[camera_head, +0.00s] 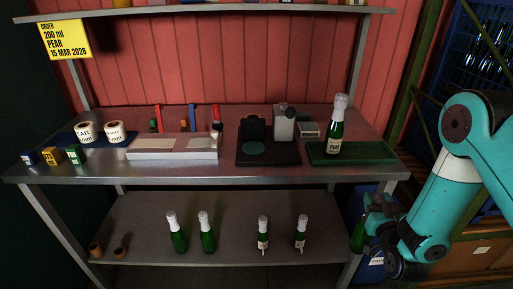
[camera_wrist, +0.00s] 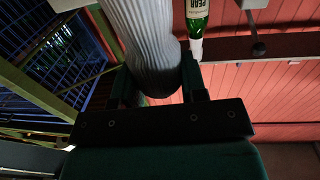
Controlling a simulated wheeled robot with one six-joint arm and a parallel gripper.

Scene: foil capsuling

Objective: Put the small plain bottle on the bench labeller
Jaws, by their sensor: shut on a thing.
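My gripper (camera_head: 376,212) is at the right end of the bench, below top level, beside the front right leg. In the wrist view, my gripper (camera_wrist: 158,82) is shut on a pale, ribbed, foil-like neck (camera_wrist: 145,35). In the head view, a green bottle body (camera_head: 357,238) shows just below the jaws, partly hidden by the gripper; I cannot tell its size or whether it is plain. The bench labeller (camera_head: 268,152) is a black machine with a round green pad and a grey unit behind, in the middle of the bench. Its pad is empty.
A PEAR-labelled bottle (camera_head: 335,138) stands upright in a green tray (camera_head: 385,152) right of the labeller. Two plain bottles (camera_head: 177,235) and two small labelled ones (camera_head: 263,238) stand on the lower shelf (camera_head: 235,220). Label rolls (camera_head: 84,131) lie left. An upper shelf (camera_head: 230,11) overhangs.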

